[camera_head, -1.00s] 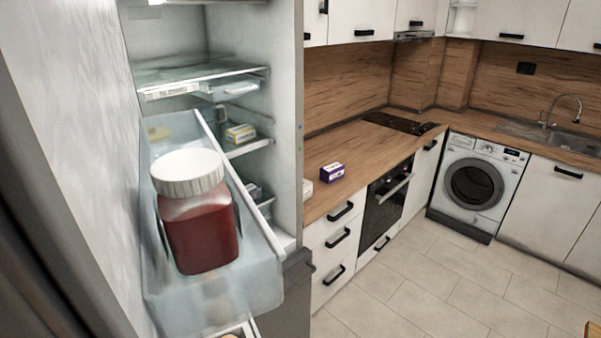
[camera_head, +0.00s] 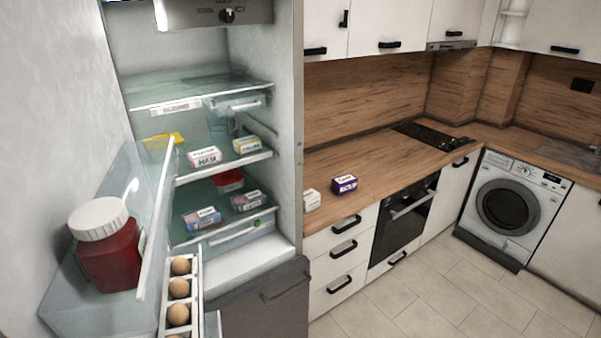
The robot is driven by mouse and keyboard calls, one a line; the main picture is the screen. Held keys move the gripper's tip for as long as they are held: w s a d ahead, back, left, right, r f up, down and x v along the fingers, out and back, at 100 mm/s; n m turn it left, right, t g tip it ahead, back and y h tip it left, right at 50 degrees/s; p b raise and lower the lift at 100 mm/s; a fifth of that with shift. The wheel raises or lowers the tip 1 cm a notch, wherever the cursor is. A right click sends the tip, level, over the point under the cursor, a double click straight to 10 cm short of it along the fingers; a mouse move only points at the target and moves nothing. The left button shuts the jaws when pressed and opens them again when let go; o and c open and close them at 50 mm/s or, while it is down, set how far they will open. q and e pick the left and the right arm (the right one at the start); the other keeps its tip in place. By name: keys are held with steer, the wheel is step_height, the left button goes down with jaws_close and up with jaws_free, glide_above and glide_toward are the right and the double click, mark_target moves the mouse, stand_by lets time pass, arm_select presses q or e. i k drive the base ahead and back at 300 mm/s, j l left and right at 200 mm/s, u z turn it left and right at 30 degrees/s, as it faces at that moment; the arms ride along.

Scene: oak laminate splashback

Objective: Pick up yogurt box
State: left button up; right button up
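Several small boxes are in view, and I cannot read which one is the yogurt box. In the open fridge, a white and pink box (camera_head: 205,157) and a yellow and white box (camera_head: 246,145) sit on the middle shelf. Lower down are a blue and pink box (camera_head: 202,218), a grey and pink box (camera_head: 248,201) and a red box (camera_head: 229,181). On the wooden counter are a purple box (camera_head: 344,184) and a white box (camera_head: 311,200). Neither of my grippers is in view.
The open fridge door's clear bin (camera_head: 75,291) holds a red jar with a white lid (camera_head: 104,246). An egg rack (camera_head: 179,319) with several eggs sits at the door's lower right. Most of the counter (camera_head: 400,163) and the tiled floor (camera_head: 415,285) are clear.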

mark_target(311, 198)
steer(key=i+l+u, duration=0.35)
steer(key=i+l, duration=0.15)
steer(key=i+l+u, duration=0.2)
steer(key=l, duration=0.2)
steer(key=i+l+u, duration=0.35)
steer(key=l, duration=0.4)
steer(key=i+l+u, duration=0.15)
steer(key=l, duration=0.25)
steer(key=i+l+u, duration=0.2)
steer(key=l, duration=0.2)
steer(key=i+l+u, duration=0.35)
steer(key=l, duration=0.25)
steer(key=i+j, duration=0.05)
steer(key=i, duration=0.05)
